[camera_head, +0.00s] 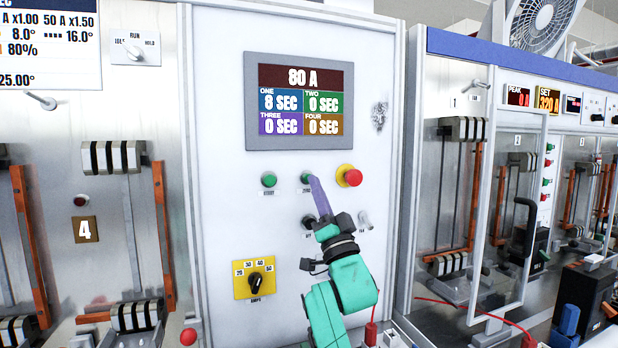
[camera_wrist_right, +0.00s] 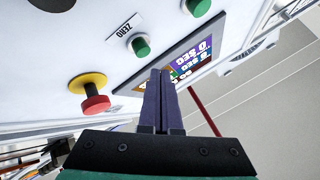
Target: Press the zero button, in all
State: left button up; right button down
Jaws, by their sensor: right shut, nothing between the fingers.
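The zero button (camera_head: 306,178) is a small green button on the white panel, below the display and between another green button and the red stop button. In the right wrist view the green zero button (camera_wrist_right: 140,46) sits beside its ZERO label. My right gripper (camera_head: 314,180) has purple fingers, shut and empty, pointing up at the panel with the tips just right of and below the zero button. In the wrist view its fingertips (camera_wrist_right: 159,74) show apart from the button. Whether they touch the panel cannot be told. My left gripper is not in view.
The display (camera_head: 300,102) reads 80 A, with ONE at 8 SEC and the others at 0 SEC. A green button (camera_head: 268,180) is left, a red stop button (camera_head: 350,176) right. A yellow amps dial (camera_head: 254,279) sits lower. Breaker bays flank the panel.

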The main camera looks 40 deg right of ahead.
jog(key=shift+w+d, duration=0.2)
jog(key=shift+w, duration=0.4)
dwell(1.6)
jog(key=shift+w+d, duration=0.15)
jog(key=shift+w, duration=0.25)
jog(key=shift+w+d, duration=0.15)
jog(key=shift+w, duration=0.3)
dwell(0.5)
jog(key=shift+s, duration=0.1)
jog(key=shift+s+a+y, duration=0.3)
jog(key=shift+s, duration=0.4)
jog(key=shift+s+a+b, duration=0.15)
jog(key=shift+s+a, duration=0.1)
jog(key=shift+s, duration=0.55)
jog(key=shift+s+a+b, duration=0.1)
jog(key=shift+s+a, duration=0.2)
jog(key=shift+s, duration=0.5)
jog(key=shift+s+a+b, duration=0.15)
jog(key=shift+s+a, duration=0.1)
jog(key=shift+s, duration=0.55)
